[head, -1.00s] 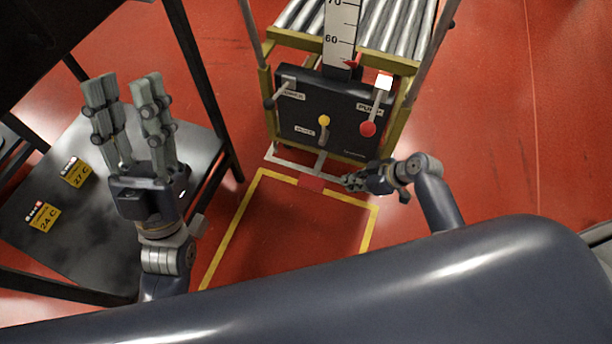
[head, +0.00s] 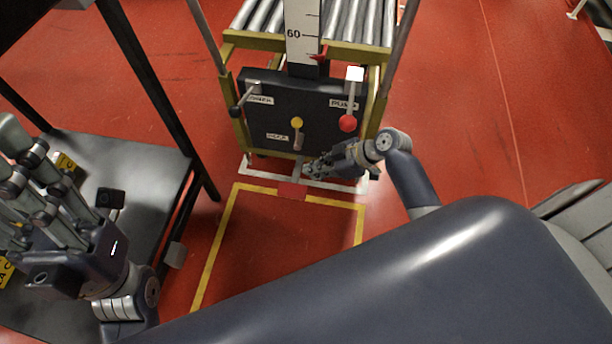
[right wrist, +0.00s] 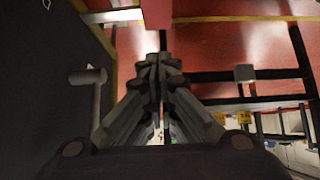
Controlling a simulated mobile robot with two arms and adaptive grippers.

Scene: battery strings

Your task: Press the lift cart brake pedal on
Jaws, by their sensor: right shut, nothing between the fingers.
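The lift cart (head: 240,65) stands ahead with a black front panel. A red pedal (head: 292,191) sits low at the middle of its white base bar, just above the floor. In the right wrist view the red pedal (right wrist: 157,12) shows at the top, just beyond the fingertips. My right gripper (head: 308,171) is shut and empty, low in front of the panel, close above and right of the pedal; I cannot tell whether it touches. My left gripper (head: 22,165) is open and empty over the black table at the left.
The panel bears a yellow-knobbed lever (head: 297,124), a red-knobbed lever (head: 347,123) labelled PUMP and a dark-tipped lever (head: 243,98). A black table (head: 150,165) with yellow tags stands at the left. Yellow floor tape (head: 218,240) marks a clear area before the cart.

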